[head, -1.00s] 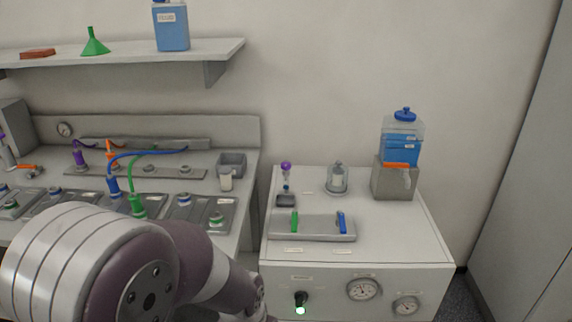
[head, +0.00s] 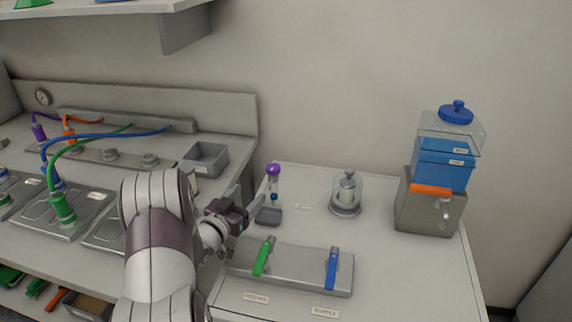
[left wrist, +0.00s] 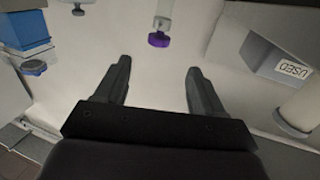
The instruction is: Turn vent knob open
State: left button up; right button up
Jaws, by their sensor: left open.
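A purple knob (head: 273,169) tops a slim clear upright fitting with a blue band, on the white cabinet. I see no label that marks it as the vent knob. The purple knob shows near the top middle of the left wrist view (left wrist: 158,40), beyond the fingers and between their lines. My left gripper (head: 251,199) is open and empty, just left of and below the purple knob, apart from it. Its two dark fingers show spread in the left wrist view (left wrist: 158,85). My right gripper is not in view.
A glass bell jar (head: 347,194) stands right of the knob. A grey tray (head: 296,268) with a green handle (head: 264,256) and a blue handle (head: 332,268) lies in front. A blue-lidded tank (head: 443,165) stands at the right. A grey open bin (head: 206,159) is at the left.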

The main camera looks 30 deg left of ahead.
aim_at(270, 172)
pick_arm(q)
jog(key=w, duration=1.2)
jog(key=shift+w+d+r+p, duration=0.15)
jog(key=shift+r+p, duration=0.05)
jog(key=shift+p, duration=0.1)
jog(key=c, duration=1.1)
